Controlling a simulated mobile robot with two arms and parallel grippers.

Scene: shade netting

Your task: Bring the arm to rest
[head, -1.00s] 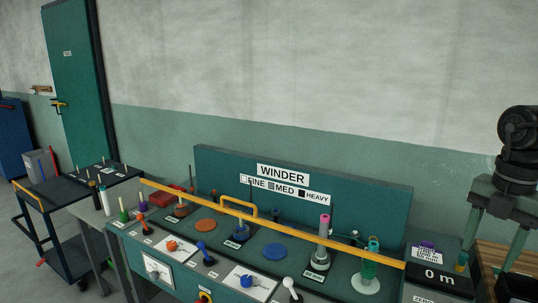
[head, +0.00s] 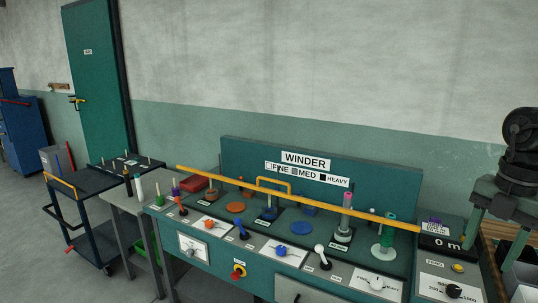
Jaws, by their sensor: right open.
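My right gripper (head: 487,258) hangs at the right edge with its fingers pointing down. Its two grey-green fingers are spread apart and nothing is held between them. It appears over or in front of the right end of the winder bench (head: 250,262), close to the display box (head: 440,243); the height gap cannot be told. The dark wrist of my right arm rises above it. My left gripper is not in view.
A dark trolley (head: 90,200) stands left. A wooden surface lies behind my right fingers. Floor is open at left.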

